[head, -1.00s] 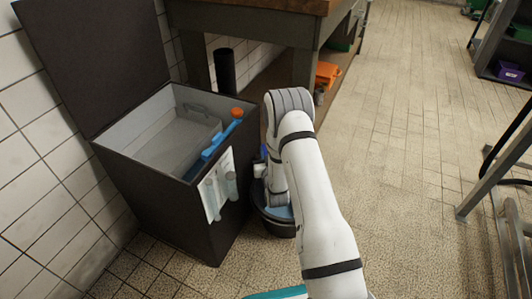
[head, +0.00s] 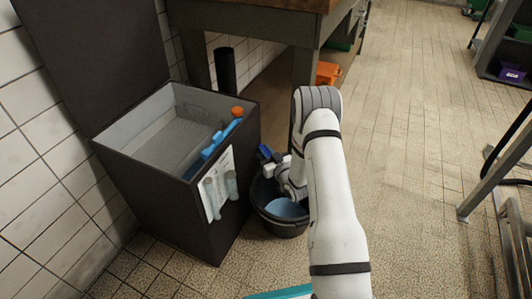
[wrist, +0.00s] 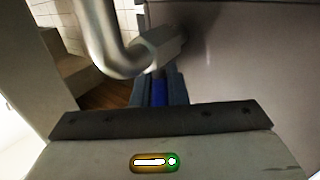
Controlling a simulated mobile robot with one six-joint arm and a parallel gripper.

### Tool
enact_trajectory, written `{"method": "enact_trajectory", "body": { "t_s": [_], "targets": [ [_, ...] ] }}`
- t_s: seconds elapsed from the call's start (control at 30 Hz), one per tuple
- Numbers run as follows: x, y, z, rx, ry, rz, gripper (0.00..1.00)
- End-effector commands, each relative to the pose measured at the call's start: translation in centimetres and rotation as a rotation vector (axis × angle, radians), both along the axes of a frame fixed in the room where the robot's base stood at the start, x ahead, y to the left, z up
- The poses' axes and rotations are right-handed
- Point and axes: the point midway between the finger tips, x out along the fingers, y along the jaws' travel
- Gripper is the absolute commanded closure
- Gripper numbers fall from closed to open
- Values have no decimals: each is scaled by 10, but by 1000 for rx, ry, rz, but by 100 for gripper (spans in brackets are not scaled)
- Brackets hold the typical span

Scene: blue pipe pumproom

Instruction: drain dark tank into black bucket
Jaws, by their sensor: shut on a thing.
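The dark tank (head: 155,205) stands against the tiled wall at left in the head view, its lid (head: 95,55) raised. The black bucket (head: 280,229) stands on the floor against the tank's right side, with pale blue liquid (head: 287,208) in it. My gripper (wrist: 159,90) is shut on a blue handle (wrist: 160,93) beside the tank's wall, below a bent metal pipe (wrist: 105,40) with a hex fitting. In the head view, my wrist is over the bucket and hides part of its rim. The pipe's outlet and any flow are not clearly visible.
A blue tool with an orange knob (head: 237,112) lies along the tank's right rim.

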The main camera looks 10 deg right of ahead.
Motion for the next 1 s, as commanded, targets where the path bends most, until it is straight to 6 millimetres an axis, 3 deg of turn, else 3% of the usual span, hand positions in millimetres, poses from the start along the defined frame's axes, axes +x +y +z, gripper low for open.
{"method": "enact_trajectory", "body": {
  "t_s": [0.5,1.0],
  "targets": [
    [1,-2,-1,-2,0,440,100],
    [0,-2,0,-1,1,613,100]
  ]
}}
